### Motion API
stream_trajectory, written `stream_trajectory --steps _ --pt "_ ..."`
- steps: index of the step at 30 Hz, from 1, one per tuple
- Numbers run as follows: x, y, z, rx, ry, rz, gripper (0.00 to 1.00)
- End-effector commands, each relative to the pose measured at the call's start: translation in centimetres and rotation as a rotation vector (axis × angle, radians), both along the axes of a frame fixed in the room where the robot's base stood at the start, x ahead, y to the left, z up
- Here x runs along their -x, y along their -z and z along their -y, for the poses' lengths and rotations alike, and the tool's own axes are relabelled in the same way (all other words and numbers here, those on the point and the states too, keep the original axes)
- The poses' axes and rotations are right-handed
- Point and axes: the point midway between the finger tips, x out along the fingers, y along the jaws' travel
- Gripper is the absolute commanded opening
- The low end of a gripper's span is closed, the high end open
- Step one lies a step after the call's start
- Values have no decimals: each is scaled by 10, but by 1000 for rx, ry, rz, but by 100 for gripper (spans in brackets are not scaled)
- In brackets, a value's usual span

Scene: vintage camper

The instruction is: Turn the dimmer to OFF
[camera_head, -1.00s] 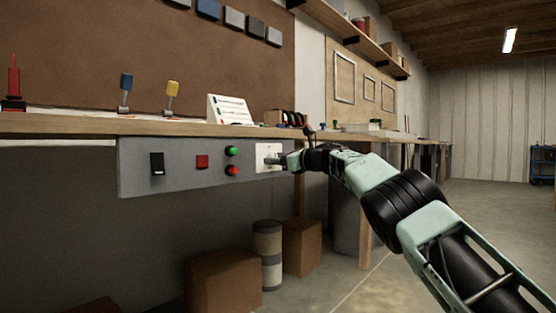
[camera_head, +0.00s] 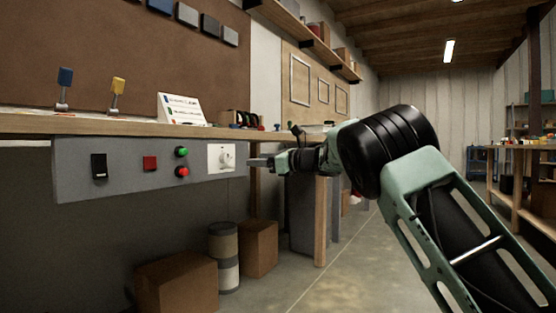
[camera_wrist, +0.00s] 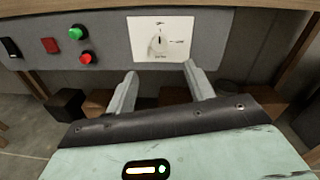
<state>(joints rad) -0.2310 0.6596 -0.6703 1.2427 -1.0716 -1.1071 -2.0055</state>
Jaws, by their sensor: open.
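The dimmer is a white square plate with a round knob (camera_head: 226,157) at the right end of the grey panel under the workbench. In the wrist view the knob (camera_wrist: 158,42) sits mid-plate with a pointer and small labels around it, too blurred to read. My gripper (camera_head: 254,162) is just right of the plate in the head view. In the wrist view my gripper (camera_wrist: 160,75) is open and empty, its two fingers spread below the plate, apart from the knob.
The grey panel (camera_head: 125,178) also holds a black rocker switch (camera_head: 99,167), a red square button (camera_head: 150,163), a green button (camera_head: 181,152) and a red button (camera_head: 182,172). Cardboard boxes (camera_head: 177,285) and a drum (camera_head: 224,258) stand below. The workbench edge (camera_head: 110,125) overhangs the panel.

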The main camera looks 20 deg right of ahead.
Motion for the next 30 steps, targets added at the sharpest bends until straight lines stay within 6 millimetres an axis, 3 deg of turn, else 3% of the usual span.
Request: stream_trajectory --steps 3,10,27,30 --pt "19 -3 16 -3 2 -2 53" --pt "40 -1 33 0 1 -1 53" --pt "43 0 36 0 0 -1 53" --pt "43 -6 32 -72 28 -37 53"
